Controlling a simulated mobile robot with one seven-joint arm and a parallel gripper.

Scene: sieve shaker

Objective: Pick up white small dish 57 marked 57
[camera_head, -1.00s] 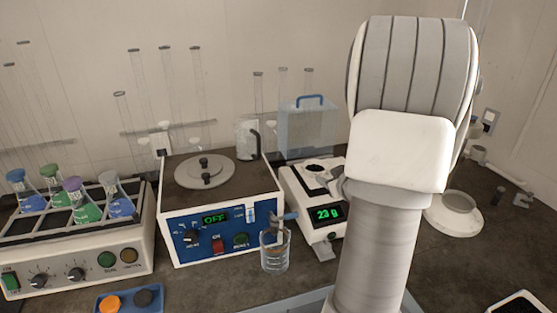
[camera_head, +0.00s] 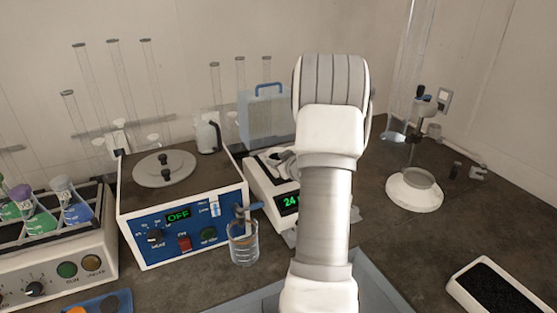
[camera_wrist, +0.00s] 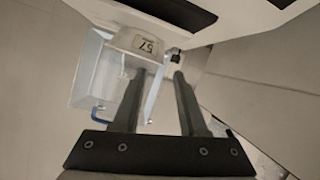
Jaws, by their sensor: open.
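The white small dish (camera_wrist: 136,43), with a "57" label, shows in the wrist view just beyond my fingertips and nearer the left finger. My gripper (camera_wrist: 156,74) is open, its two dark fingers apart with nothing clearly held between them. I cannot tell whether a finger touches the dish. In the head view my own arm covers most of the gripper and I cannot make out the dish. The arm reaches over the right side of the white balance (camera_head: 256,190), whose green display reads 24.
A clear box with a blue handle (camera_head: 265,118) stands behind the balance. A blue-fronted control unit (camera_head: 185,228) and a glass beaker (camera_head: 243,246) are to its left.

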